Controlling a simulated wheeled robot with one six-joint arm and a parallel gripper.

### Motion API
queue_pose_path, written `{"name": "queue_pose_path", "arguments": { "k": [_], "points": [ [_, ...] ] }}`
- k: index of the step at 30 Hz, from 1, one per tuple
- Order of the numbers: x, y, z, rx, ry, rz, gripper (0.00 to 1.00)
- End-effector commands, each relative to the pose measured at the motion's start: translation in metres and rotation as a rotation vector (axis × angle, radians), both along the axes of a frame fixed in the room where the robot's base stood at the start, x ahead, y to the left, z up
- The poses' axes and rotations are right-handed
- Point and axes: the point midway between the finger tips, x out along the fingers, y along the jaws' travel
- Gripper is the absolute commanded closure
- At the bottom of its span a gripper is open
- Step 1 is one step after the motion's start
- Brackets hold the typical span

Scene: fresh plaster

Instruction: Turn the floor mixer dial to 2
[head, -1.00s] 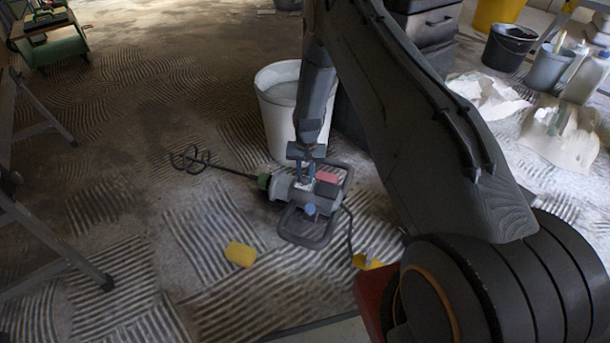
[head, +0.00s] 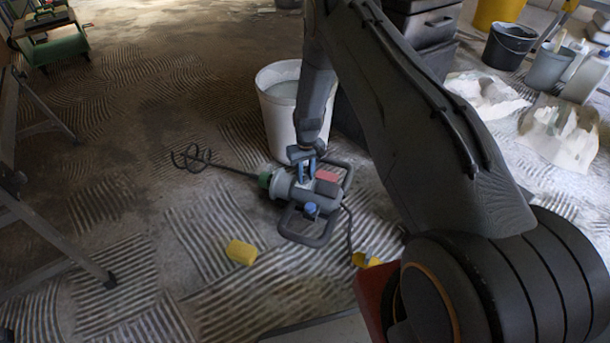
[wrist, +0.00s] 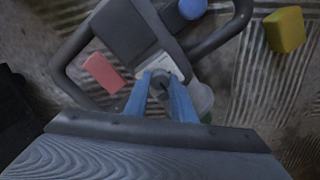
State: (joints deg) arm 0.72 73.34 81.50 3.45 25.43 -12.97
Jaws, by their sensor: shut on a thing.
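The floor mixer (head: 322,196) lies on the ridged floor in the head view, its grey body inside a dark loop handle. Its whisk (head: 190,158) points left. A red part (head: 327,176) and a blue knob (head: 311,209) sit on the body. In the wrist view the red part (wrist: 104,73) and blue knob (wrist: 192,8) show too. My gripper (head: 306,178) reaches down onto the body. In the wrist view its blue fingers (wrist: 163,84) are shut on a small round grey dial (wrist: 160,64) beside a pale plate. The dial's markings cannot be read.
A white bucket (head: 280,132) stands just behind the mixer. A yellow sponge-like block (head: 241,252) lies in front, another yellow piece (head: 366,260) by the cord. Trestle legs (head: 60,245) stand at left. Dark bucket (head: 508,46) and bottles are at back right.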

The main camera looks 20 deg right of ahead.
Motion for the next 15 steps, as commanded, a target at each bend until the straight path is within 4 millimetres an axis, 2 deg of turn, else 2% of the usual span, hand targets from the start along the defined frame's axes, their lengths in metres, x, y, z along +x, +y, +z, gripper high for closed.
{"name": "queue_pose_path", "arguments": {
  "k": [9, 10, 13, 15],
  "points": [
    [-0.001, -0.0001, -0.0001, 0.001, 0.003, 0.0, 0.99],
    [-0.0011, -0.0001, -0.0001, 0.001, 0.003, 0.0, 0.75],
    [-0.001, -0.0001, -0.0001, 0.0, 0.002, 0.0, 0.58],
    [-0.0008, 0.0, -0.0001, 0.0, 0.002, 0.0, 0.58]
  ]
}}
